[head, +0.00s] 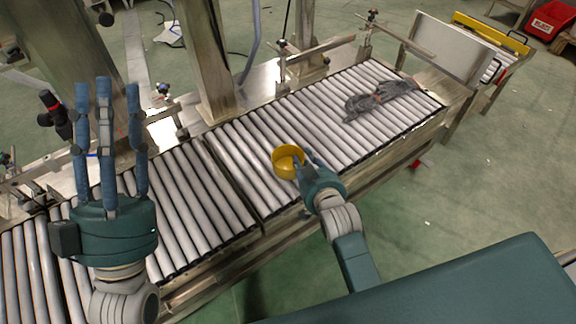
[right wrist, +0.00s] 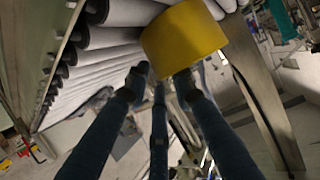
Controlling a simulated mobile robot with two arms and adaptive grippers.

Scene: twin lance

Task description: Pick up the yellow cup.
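My left gripper (head: 106,90) is raised at the left, open and empty, fingers pointing up.
A dark grey crumpled object (head: 380,97) lies on the rollers to the right of the cup. Metal posts (head: 205,65) and guide rails stand along the conveyor's far side. A red crate (head: 551,20) is at the far right. The rollers around the cup are clear.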

